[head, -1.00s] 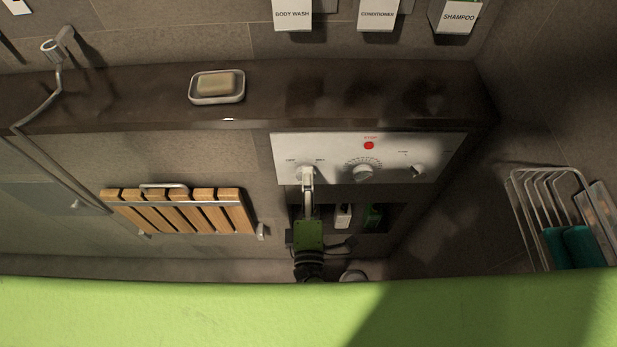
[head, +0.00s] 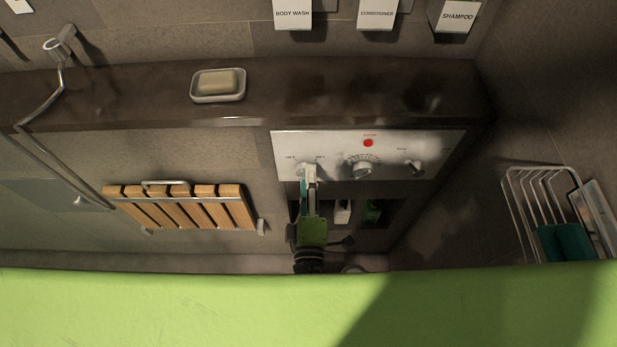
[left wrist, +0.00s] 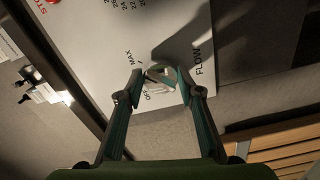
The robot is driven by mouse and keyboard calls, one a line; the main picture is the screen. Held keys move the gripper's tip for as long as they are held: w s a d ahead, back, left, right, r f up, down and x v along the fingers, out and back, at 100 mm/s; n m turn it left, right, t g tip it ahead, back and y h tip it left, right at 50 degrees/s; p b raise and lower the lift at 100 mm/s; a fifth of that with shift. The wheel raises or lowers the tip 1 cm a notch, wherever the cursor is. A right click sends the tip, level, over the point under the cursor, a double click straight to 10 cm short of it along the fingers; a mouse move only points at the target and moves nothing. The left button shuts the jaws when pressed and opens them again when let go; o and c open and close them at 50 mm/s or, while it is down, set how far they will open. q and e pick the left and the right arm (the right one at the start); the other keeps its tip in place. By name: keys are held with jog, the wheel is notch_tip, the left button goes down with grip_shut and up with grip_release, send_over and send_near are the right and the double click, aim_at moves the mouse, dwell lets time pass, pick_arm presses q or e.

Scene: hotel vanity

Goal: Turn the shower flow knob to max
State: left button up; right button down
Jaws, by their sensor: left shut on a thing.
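The white shower control panel (head: 430,145) is on the wall, right of centre in the head view. The flow knob is at its left end, mostly covered by my left gripper (head: 309,172). In the left wrist view the flow knob (left wrist: 161,77) sits between the fingertips of my left gripper (left wrist: 161,74), which is shut on it. The labels OFF, MAX and FLOW are printed around it; the knob's exact pointing is hard to tell. My right gripper is not in view.
A graduated dial (head: 362,168), a red stop button (head: 368,142) and another knob (head: 414,168) share the panel. A soap dish (head: 218,97) sits on the ledge above. A slatted wooden seat (head: 180,206) is left, a wire rack (head: 520,210) right.

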pick_arm(q)
jog(key=o, duration=1.1)
jog(key=shift+w+a+r, duration=0.15)
jog(key=shift+r, duration=0.2)
jog(key=shift+f, duration=0.1)
jog(key=shift+f, duration=0.1)
jog(key=s, duration=1.2)
jog(key=shift+s, duration=0.1)
